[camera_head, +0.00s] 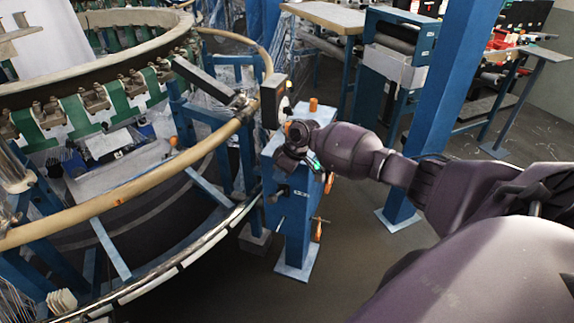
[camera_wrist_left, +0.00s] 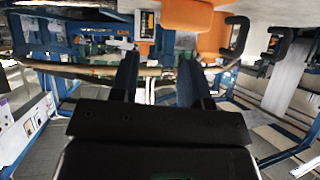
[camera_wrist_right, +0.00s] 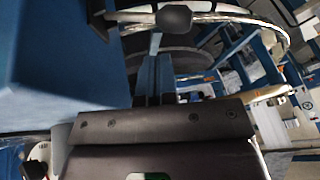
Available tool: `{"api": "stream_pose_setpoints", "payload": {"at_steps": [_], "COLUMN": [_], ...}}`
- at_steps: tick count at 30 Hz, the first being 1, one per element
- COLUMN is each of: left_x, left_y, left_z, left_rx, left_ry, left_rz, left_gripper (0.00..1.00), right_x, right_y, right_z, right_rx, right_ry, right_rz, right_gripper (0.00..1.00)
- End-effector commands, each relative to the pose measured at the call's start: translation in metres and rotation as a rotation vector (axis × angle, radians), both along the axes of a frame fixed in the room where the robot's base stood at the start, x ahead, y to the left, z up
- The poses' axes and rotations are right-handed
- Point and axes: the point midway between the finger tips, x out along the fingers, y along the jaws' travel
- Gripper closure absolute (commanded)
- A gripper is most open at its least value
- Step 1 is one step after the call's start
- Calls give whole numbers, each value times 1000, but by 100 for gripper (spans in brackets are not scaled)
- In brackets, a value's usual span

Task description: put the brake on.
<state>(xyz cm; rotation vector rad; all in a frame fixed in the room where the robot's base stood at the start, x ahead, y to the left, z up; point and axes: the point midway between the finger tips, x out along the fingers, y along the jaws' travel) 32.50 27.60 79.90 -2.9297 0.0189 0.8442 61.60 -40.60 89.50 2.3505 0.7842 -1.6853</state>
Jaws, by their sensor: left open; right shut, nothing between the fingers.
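The brake is not clearly identifiable. A blue loom stand (camera_head: 290,215) rises beside the wooden ring, with a dark knob (camera_head: 283,190) on its front and an orange knob (camera_head: 313,104) on top. My right gripper (camera_head: 288,160) is at the upper part of this stand, shut and empty; its exact contact there is hidden by the wrist. In the right wrist view its fingers (camera_wrist_right: 154,98) are together, with a dark rounded knob (camera_wrist_right: 174,18) beyond them. My left gripper (camera_wrist_left: 157,80) is open and empty in the left wrist view; it is outside the head view.
The wooden ring (camera_head: 150,178) of the circular loom curves across the left. A black box (camera_head: 272,101) stands just above the stand. A blue column (camera_head: 440,110) rises right of my right wrist. Open floor (camera_head: 345,275) lies right of the stand's foot.

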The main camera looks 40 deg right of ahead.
Motion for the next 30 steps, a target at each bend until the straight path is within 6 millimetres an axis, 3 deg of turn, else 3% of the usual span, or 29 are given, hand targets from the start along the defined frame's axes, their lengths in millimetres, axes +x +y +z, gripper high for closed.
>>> {"api": "stream_pose_setpoints", "payload": {"at_steps": [9, 30], "left_x": [3, -2], "left_y": [-1, 0], "left_z": [3, 5], "left_rx": [-1, -1], "left_ry": [-6, 2], "left_rz": [-1, 2], "left_gripper": [57, 57], "right_x": [-4, -4], "right_y": [18, 21], "right_z": [-29, -35], "right_rx": [0, -33], "right_ry": [0, -21], "right_rz": [-1, 1], "right_gripper": [100, 100]}}
